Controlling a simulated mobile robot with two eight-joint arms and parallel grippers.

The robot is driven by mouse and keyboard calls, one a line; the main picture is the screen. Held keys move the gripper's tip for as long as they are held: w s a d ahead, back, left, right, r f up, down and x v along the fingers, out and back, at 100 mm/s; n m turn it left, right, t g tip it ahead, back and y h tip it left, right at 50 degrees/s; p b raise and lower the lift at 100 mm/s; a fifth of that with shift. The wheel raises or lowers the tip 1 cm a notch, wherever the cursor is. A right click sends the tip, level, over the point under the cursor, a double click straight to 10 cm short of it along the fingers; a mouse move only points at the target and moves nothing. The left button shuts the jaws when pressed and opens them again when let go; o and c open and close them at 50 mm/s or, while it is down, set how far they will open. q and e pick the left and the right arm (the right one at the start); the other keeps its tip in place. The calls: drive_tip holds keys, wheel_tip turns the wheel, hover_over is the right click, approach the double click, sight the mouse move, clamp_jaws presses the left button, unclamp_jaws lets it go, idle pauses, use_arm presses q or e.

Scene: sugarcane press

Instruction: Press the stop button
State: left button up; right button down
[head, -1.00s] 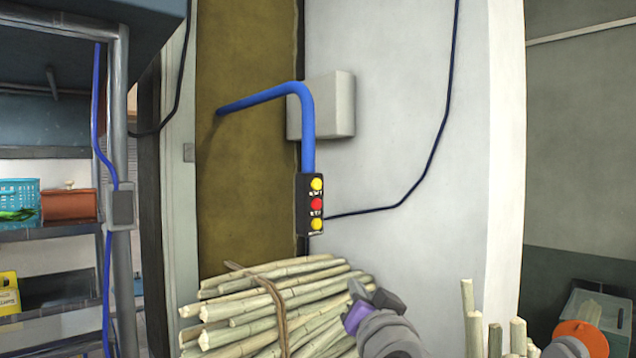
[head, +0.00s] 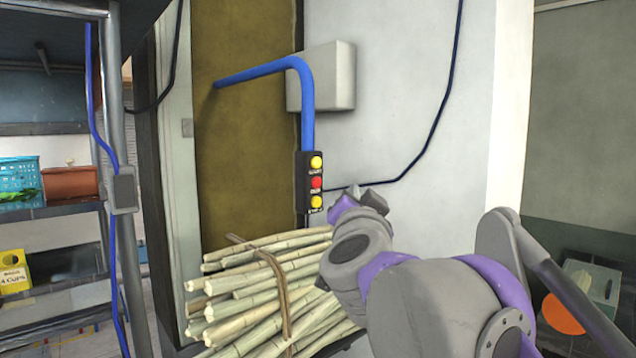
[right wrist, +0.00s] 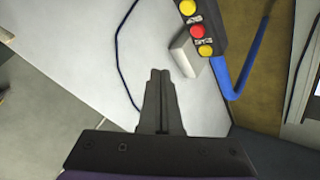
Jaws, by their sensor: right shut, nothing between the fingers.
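A black button box (head: 311,182) hangs at the end of a bent blue pipe in the middle of the head view. It has a red button (head: 316,182) between two yellow buttons. In the right wrist view the box (right wrist: 203,30) is at the top, with its red button (right wrist: 197,31) in the middle. My right gripper (head: 362,196) is to the right of the box and a little below the red button, apart from it. In the right wrist view its fingers (right wrist: 160,75) are together and empty, pointing up toward the wall. My left gripper is not in view.
A tied bundle of cane (head: 265,285) stands below the button box. The blue pipe (head: 307,110) and a grey wall box (head: 325,77) are above it. A dark cable (head: 432,130) runs down the white wall. A metal shelf (head: 50,205) stands at the left.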

sight(317, 182)
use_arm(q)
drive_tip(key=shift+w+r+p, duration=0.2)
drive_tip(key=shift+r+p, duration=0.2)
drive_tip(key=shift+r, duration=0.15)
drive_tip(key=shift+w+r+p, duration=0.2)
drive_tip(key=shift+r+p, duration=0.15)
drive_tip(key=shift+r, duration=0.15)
use_arm(e)
drive_tip(key=w+a, duration=0.4)
drive_tip(key=shift+w+a, duration=0.4)
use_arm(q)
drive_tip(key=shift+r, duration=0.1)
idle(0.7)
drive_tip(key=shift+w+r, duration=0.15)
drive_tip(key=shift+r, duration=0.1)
use_arm(e)
drive_tip(key=shift+w+a, duration=0.3)
drive_tip(key=shift+w, duration=0.05)
drive_tip(key=shift+s, duration=0.1)
